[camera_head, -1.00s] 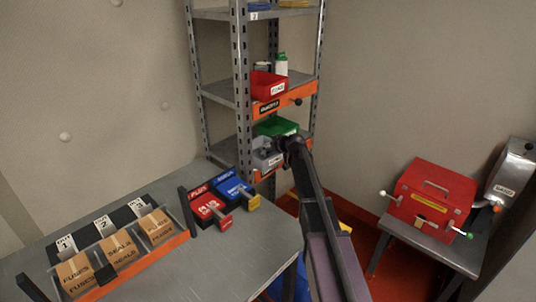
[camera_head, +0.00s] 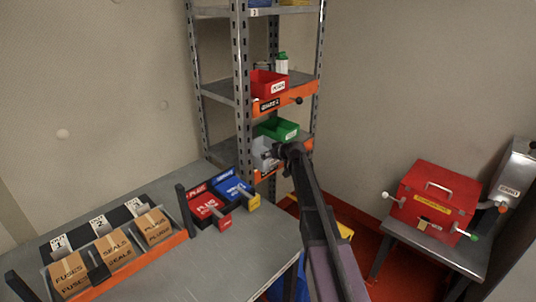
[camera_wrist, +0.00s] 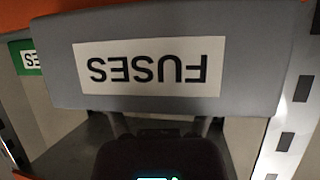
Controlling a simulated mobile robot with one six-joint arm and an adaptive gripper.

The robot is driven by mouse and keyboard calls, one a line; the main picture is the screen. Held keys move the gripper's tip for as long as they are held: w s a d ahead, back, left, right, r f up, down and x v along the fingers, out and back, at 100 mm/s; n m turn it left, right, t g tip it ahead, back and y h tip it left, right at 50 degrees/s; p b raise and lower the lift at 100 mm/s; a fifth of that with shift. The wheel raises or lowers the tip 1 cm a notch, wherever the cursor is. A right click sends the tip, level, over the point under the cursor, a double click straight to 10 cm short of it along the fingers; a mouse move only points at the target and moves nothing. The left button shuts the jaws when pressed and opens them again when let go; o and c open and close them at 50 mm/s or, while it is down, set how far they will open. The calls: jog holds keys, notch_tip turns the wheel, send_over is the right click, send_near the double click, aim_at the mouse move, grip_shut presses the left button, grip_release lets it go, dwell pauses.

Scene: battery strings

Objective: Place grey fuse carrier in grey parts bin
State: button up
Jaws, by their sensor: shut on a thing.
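The grey parts bin (camera_head: 262,158) stands on the lower shelf of the rack, beside a green bin (camera_head: 284,130). In the wrist view the grey bin (camera_wrist: 255,75) is close and its FUSES label appears upside down. My gripper (camera_head: 279,151) is at the bin's front rim in the head view. In the wrist view its dark body is at the bottom, and its fingers pass behind the bin's labelled wall. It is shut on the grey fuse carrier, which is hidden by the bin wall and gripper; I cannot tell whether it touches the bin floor.
A red bin (camera_head: 268,82) stands on the shelf above. Orange beams (camera_head: 286,97) and rack posts (camera_head: 242,100) are close to my arm. The table (camera_head: 237,255) at left holds boxes in a rack (camera_head: 115,249) and red and blue units. A red case (camera_head: 435,197) stands at right.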

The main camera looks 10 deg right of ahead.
jog(key=o, duration=1.2)
jog(key=shift+r+p, duration=0.2)
jog(key=shift+p, duration=0.1)
jog(key=p+v, duration=0.5)
jog(key=v, duration=0.7)
jog(key=shift+f, duration=0.1)
jog(key=shift+s+a, duration=0.1)
